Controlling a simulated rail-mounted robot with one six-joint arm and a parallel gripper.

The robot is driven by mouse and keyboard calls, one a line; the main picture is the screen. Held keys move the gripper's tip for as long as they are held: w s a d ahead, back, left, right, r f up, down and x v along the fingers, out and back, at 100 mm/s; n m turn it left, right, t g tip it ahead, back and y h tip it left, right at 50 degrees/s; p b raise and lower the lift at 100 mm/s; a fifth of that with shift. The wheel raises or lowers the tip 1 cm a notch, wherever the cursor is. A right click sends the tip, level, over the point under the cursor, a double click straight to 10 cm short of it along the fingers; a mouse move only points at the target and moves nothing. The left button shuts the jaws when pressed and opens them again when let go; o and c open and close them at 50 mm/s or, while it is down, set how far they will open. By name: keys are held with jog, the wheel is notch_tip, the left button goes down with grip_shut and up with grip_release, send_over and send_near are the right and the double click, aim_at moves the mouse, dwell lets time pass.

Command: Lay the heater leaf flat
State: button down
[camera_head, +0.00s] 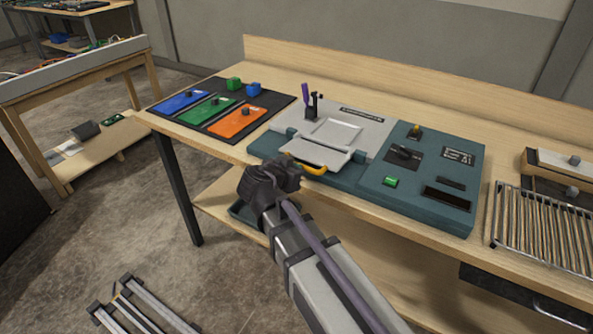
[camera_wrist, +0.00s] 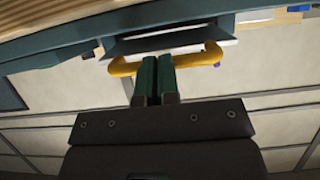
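The heater leaf (camera_head: 318,149) is a light grey plate at the front of the teal console. A yellow handle (camera_head: 313,170) runs along its front edge. The leaf reaches out toward the console's front edge; its exact tilt is hard to tell. My gripper (camera_head: 288,165) is at the left part of the handle, its fingertips mostly hidden in the head view. In the wrist view, the green fingers (camera_wrist: 156,66) are nearly together and overlap the yellow handle (camera_wrist: 195,60), which runs crosswise past them. I see nothing held between them; whether they touch the handle is unclear.
A purple-handled lever (camera_head: 307,98) stands behind the leaf. Coloured panels (camera_head: 238,122) lie left, a wire rack (camera_head: 545,225) right.

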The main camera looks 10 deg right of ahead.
jog(key=shift+f, duration=0.5)
jog(key=p+v, duration=0.5)
jog(key=v, duration=0.8)
jog(key=shift+r+p, duration=0.3)
jog(key=shift+p, duration=0.05)
jog(key=w+r+p+v, duration=0.1)
jog(key=r+p+v, duration=0.1)
jog(key=p+v, duration=0.5)
jog(key=v, duration=0.4)
jog(key=shift+d, duration=0.25)
